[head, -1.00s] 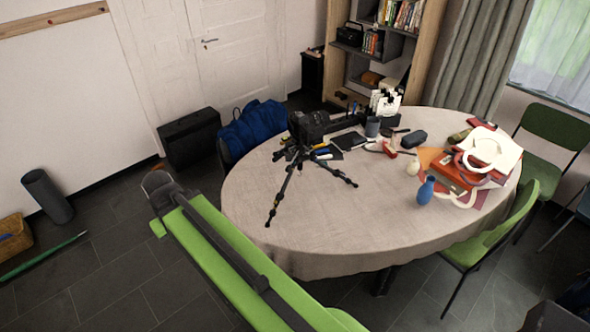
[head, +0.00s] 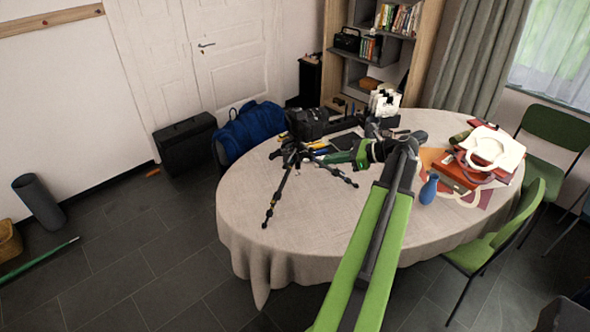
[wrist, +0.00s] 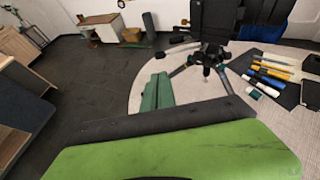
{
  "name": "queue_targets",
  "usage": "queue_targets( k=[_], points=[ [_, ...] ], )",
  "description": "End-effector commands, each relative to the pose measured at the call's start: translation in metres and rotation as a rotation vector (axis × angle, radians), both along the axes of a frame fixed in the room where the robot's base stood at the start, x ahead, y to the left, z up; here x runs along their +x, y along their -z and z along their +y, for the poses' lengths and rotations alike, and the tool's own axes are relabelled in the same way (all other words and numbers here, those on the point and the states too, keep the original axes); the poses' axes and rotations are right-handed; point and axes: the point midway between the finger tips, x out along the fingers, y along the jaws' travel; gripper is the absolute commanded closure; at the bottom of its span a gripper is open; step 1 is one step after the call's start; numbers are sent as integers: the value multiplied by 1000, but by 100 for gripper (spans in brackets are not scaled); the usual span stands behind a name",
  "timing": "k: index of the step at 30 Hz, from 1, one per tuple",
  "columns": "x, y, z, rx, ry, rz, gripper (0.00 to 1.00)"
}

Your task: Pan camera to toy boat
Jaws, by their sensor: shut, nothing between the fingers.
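A black camera (head: 307,124) stands on a small black tripod (head: 288,172) on the table (head: 310,215). It also shows in the wrist view (wrist: 212,20), cut off by the top edge. My gripper (head: 338,157) is shut and empty, just right of the tripod and apart from the camera as far as I can tell. It also shows in the wrist view (wrist: 157,90), pointing toward the tripod's legs. I cannot make out a toy boat for sure; my arm covers the middle of the table, where a small red and white item lay earlier.
Pens (wrist: 268,77) lie on a dark sheet right of the tripod. A blue vase (head: 428,190) and a pile of books and a white bag (head: 492,148) are at the table's right. The front left of the tabletop is clear.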

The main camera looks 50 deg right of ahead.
Motion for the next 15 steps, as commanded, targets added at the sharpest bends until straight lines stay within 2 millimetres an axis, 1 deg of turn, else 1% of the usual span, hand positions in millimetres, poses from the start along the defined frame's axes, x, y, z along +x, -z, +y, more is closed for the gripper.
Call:
queue_targets(
  k=[4,8,15],
  points=[
    [-1,0,-1,8,7,-2,100],
    [10,8,4,7,5,-2,100],
    [52,32,21,5,3,-1,100]
  ],
)
